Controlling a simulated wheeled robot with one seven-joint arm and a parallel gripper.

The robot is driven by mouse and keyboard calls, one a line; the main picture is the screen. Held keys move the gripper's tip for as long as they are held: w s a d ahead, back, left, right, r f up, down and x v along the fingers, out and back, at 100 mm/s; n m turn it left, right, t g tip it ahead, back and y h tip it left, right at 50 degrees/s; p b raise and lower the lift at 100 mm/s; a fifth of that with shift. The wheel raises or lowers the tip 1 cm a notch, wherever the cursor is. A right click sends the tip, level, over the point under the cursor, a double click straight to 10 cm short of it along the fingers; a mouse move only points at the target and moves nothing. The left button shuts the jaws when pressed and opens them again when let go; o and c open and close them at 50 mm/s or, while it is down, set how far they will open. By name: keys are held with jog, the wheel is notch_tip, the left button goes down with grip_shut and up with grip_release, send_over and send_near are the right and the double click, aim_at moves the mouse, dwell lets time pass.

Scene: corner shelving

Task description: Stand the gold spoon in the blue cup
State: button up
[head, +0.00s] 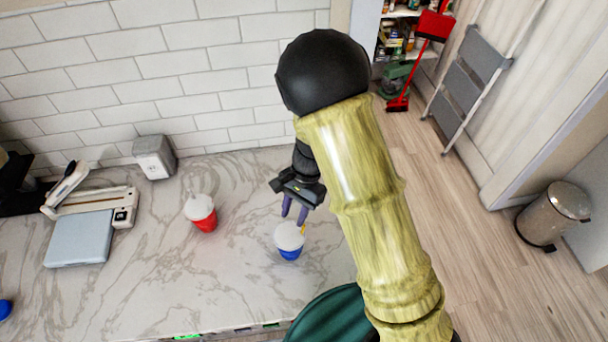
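The blue cup (290,253) stands upright on the marble counter, its upper part white. A small gold sliver (303,229), probably part of the gold spoon, shows at the cup's right upper edge, just below a fingertip. Most of the spoon is hidden or too small to make out, and I cannot tell whether it is inside the cup or behind it. My gripper (294,216) points down just above and behind the cup. Its two purple fingers are apart, with nothing clearly visible between them.
A red cup (205,222) with a white top stands to the left. A white-and-grey appliance (154,158) is by the tiled wall, and a flat device (80,240) is farther left. A blue object (5,309) is at the left edge. Counter between the cups is clear.

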jog(key=b+v, duration=0.2)
jog(key=v, duration=1.2)
jog(key=shift+r, duration=0.15)
jog(key=shift+s+d+b, duration=0.1)
jog(key=shift+b, duration=0.2)
dwell(0.3)
jog(key=s+d+f+n+t+h+b, duration=0.1)
jog(key=s+d+f+n+t, duration=0.1)
jog(key=d, duration=0.7)
jog(key=s+d+f+n+t+h+b, duration=0.1)
jog(key=s+d+f+n+t+b, duration=0.1)
jog(key=s+d, duration=0.4)
jog(key=d+f+n+t, duration=0.1)
jog(key=d+n+t, duration=0.1)
jog(key=shift+s+d+f+t, duration=0.2)
jog(key=shift+d+f+t, duration=0.1)
jog(key=shift+d+f, duration=0.1)
